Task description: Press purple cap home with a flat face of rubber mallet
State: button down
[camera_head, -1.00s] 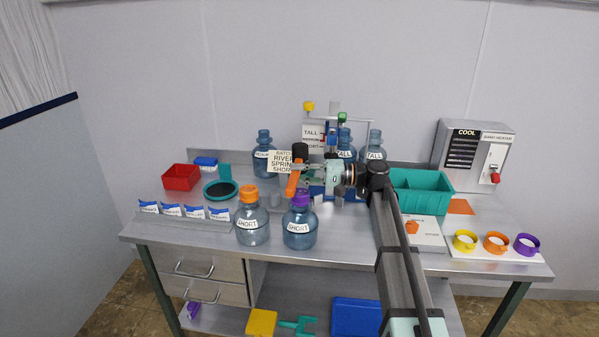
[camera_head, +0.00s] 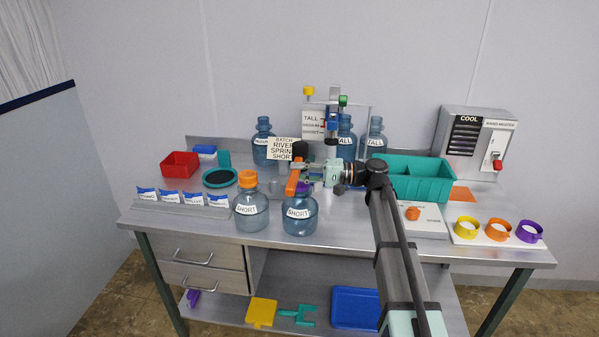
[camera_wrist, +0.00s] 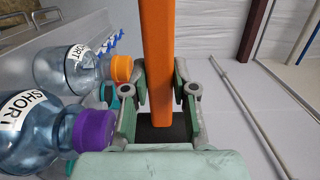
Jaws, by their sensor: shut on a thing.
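A purple cap (camera_head: 306,186) tops a blue SHORT bottle (camera_head: 300,217) near the bench front; the wrist view shows this cap (camera_wrist: 94,131) at lower left. My gripper (camera_head: 304,173) is shut on the rubber mallet (camera_head: 292,184), which is orange and black. The mallet's orange part partly covers the cap in the head view. In the wrist view the orange bar (camera_wrist: 159,60) runs up between the fingers, with a dark part at its lower end; it appears apart from the cap. I cannot tell how far the cap is pressed down.
An orange-capped SHORT bottle (camera_head: 251,211) stands just left of the purple-capped one. Taller bottles and a sign stand behind. A teal bin (camera_head: 423,187) is to the right, with a cap stand (camera_head: 497,238) farther right. A red tray (camera_head: 179,163) is at back left.

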dwell(0.3)
notch_tip(320, 180, down, 3)
jog(key=shift+r+b, duration=0.1)
jog(key=shift+b, duration=0.85)
jog(key=shift+f+b, duration=0.6)
jog(key=shift+b, duration=0.5)
dwell(2.1)
jog(key=shift+r+p, duration=1.45)
jog(key=shift+r, duration=2.1)
jog(key=shift+f, duration=0.15)
